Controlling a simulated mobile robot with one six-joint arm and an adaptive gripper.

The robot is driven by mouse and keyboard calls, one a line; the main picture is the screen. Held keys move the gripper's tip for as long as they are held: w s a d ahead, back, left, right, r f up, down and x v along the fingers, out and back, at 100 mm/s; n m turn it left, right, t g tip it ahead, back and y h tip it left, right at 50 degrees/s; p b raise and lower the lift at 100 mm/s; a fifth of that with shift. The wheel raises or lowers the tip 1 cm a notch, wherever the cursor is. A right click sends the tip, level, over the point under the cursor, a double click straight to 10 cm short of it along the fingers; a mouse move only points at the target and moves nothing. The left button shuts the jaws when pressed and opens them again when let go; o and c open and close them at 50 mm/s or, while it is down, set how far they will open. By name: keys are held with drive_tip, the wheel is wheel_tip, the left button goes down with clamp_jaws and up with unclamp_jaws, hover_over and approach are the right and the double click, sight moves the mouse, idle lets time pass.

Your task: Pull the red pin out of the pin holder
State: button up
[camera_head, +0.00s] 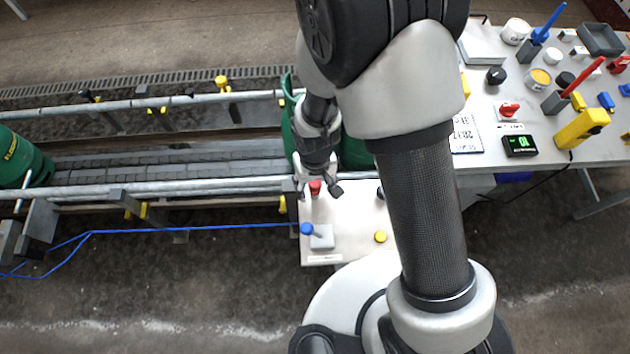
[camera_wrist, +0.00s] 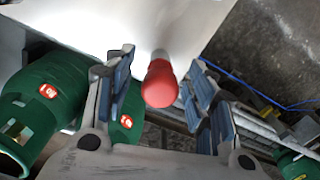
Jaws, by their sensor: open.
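The red pin (camera_wrist: 161,86) shows in the wrist view as a rounded red knob on a pale shaft, rising from a white surface. In the head view the red pin (camera_head: 315,187) is a small red spot at the back left of a small white panel (camera_head: 345,240). My gripper (camera_head: 318,191) is open there, its fingers around the red pin. In the wrist view the blue-padded fingers of my gripper (camera_wrist: 160,78) stand on either side of the knob, with gaps visible. I cannot make out the pin holder's shape.
A blue-topped lever (camera_head: 307,229) and a yellow button (camera_head: 380,237) sit on the panel. Green cylinders (camera_wrist: 45,100) lie close behind my gripper on the conveyor. Rails (camera_head: 150,190) run left. A cluttered white table (camera_head: 480,105) stands at right.

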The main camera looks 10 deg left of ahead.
drive_tip(key=shift+c, duration=0.6)
clamp_jaws()
idle(0.4)
